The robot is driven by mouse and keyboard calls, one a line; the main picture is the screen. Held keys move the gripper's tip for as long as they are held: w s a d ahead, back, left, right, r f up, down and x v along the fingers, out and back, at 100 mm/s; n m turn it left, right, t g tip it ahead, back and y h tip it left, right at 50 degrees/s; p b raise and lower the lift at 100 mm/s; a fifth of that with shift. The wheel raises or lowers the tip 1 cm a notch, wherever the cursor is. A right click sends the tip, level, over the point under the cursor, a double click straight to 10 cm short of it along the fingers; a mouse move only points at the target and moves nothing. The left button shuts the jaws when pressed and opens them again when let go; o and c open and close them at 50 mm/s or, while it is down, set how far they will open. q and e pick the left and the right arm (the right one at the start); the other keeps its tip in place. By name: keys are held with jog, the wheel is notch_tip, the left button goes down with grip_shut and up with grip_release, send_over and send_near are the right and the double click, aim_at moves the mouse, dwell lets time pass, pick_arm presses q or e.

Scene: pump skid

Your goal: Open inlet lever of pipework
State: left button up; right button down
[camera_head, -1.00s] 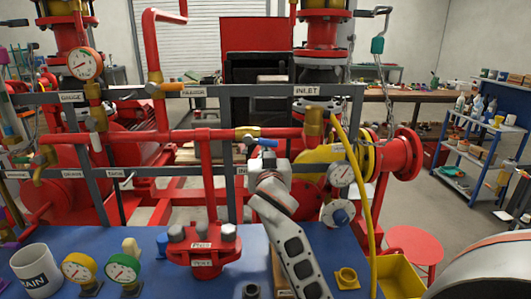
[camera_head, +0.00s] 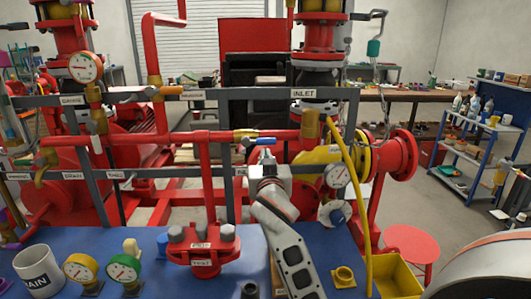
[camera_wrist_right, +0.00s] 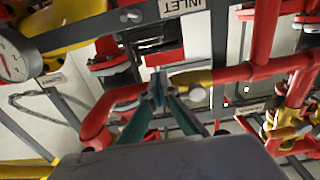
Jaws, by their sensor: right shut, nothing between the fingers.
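The inlet lever (camera_head: 262,141) has a blue handle and points right along the red pipe. It sits on a brass valve (camera_head: 243,136), below and left of the INLET label (camera_head: 304,93). My right gripper (camera_head: 265,156) is just below the blue handle, shut and empty. The head view does not settle whether it touches the handle. In the right wrist view its closed fingers (camera_wrist_right: 157,80) point at the pipe beside a brass fitting (camera_wrist_right: 192,78). The blue handle cannot be made out there. My left gripper is out of view.
A grey frame bar (camera_head: 220,95) crosses above the lever. A yellow hose (camera_head: 357,190) and a gauge (camera_head: 337,176) are right of my right arm. The blue bench (camera_head: 120,235) in front holds a mug (camera_head: 37,268), gauges and a red flanged part (camera_head: 203,251).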

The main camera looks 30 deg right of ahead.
jog(key=p+v, duration=0.1)
jog(key=v, duration=0.6)
dwell(0.3)
jog(key=shift+s+a+f, duration=0.1)
jog(key=shift+s, duration=0.05)
dwell(0.3)
